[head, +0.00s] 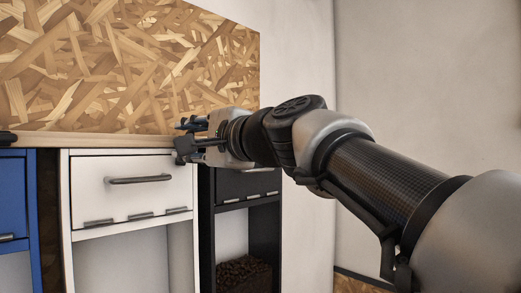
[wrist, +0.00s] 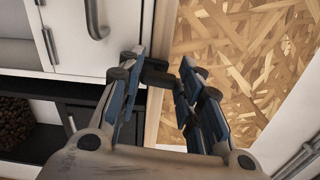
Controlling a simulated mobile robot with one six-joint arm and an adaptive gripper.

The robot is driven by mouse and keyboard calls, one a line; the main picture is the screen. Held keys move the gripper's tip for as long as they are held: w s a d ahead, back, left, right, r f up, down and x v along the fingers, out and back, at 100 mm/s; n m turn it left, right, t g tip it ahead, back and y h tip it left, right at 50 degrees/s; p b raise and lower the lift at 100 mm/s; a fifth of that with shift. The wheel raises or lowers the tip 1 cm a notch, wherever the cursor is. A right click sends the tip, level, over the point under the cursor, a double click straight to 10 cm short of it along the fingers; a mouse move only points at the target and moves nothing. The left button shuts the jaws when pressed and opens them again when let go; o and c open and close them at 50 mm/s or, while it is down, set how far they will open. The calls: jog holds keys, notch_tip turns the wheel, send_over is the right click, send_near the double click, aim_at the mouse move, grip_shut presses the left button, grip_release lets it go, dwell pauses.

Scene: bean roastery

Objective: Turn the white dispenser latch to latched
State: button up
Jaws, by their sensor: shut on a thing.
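The white dispenser (head: 88,190) stands left of centre in the head view, with a grey bar handle (head: 139,180) on its front. It also shows at the upper left of the wrist view (wrist: 72,32). Its latch, a small dark piece (wrist: 158,75), sits at the top edge by the ledge. My gripper (head: 190,138) is at the dispenser's upper right corner. In the wrist view its blue-grey fingers (wrist: 160,72) are on either side of the dark latch and shut on it. The fingers partly hide the latch, and its exact angle is hard to tell.
A black dispenser (head: 207,215) with dark beans (head: 244,276) below stands to the right, and a blue dispenser (head: 14,190) to the left. A chipboard panel (head: 120,70) rises behind the ledge. A dark latch (head: 8,137) sits above the blue dispenser.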

jog(key=shift+f+n+b, duration=0.1)
jog(key=shift+n+b, duration=0.2)
jog(key=shift+n, duration=0.3)
jog(key=o, duration=1.1)
jog(key=shift+c, duration=0.2)
jog(key=v, duration=1.2)
